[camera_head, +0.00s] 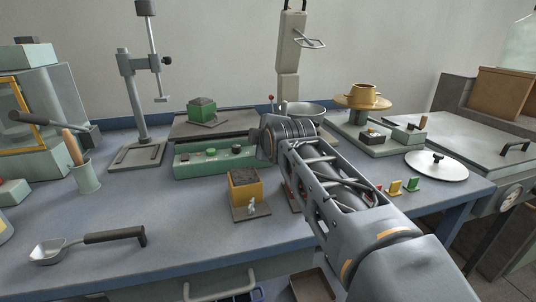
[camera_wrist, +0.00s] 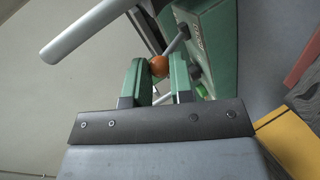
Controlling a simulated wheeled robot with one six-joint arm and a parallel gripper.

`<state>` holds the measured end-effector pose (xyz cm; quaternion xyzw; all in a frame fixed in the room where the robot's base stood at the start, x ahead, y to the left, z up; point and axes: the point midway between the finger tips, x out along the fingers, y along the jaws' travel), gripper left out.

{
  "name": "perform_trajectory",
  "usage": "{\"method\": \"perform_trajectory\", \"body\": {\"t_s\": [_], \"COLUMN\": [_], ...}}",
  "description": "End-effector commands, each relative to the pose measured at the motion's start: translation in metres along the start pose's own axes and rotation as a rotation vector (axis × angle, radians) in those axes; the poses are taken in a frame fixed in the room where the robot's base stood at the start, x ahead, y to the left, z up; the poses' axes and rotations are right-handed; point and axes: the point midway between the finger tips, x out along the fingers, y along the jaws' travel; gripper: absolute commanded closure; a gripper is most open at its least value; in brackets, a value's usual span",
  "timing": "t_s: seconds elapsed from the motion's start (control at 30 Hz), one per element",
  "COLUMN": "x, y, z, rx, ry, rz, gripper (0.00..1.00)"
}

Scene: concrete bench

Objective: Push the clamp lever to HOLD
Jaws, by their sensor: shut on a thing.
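In the wrist view, my gripper (camera_wrist: 157,72) has its two green fingers around an orange-red ball knob (camera_wrist: 158,65) and is shut on it. The knob tops a thin grey lever (camera_wrist: 177,42) that runs up and right to a green box (camera_wrist: 214,40). Lettering on the box is too small to read surely. In the head view, the long green control box (camera_head: 205,165) lies on the bench, and my wrist is at its right end. My fingertips and the held knob are hidden there behind my own arm.
A yellow block with a dark top (camera_head: 246,190) stands just in front of the box; a dark plate with a green block (camera_head: 202,112) lies behind it. A metal bowl (camera_head: 304,112) is close to my wrist. The bench front left is clear around a ladle (camera_head: 85,243).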

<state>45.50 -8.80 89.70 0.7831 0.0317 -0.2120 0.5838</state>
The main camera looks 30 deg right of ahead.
Motion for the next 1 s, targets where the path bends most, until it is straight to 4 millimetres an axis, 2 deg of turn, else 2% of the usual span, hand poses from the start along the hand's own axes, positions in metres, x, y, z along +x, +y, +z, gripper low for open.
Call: {"method": "perform_trajectory", "body": {"t_s": [0.03, 0.3, 0.8, 0.83, 1.0], "x": [0.0013, -0.0022, -0.0035, -0.0035, -0.0032], "y": [-0.0074, -0.0070, -0.0054, -0.0054, -0.0055], "z": [0.0004, 0.0004, 0.0000, 0.0000, 0.0010], "rx": [0.001, 0.001, 0.001, 0.001, 0.002], "ry": [0.009, 0.025, 0.028, 0.028, 0.026], "rz": [0.021, 0.085, 0.097, 0.097, 0.097], "gripper": [1.00, 1.00, 1.00, 0.77, 0.61]}}
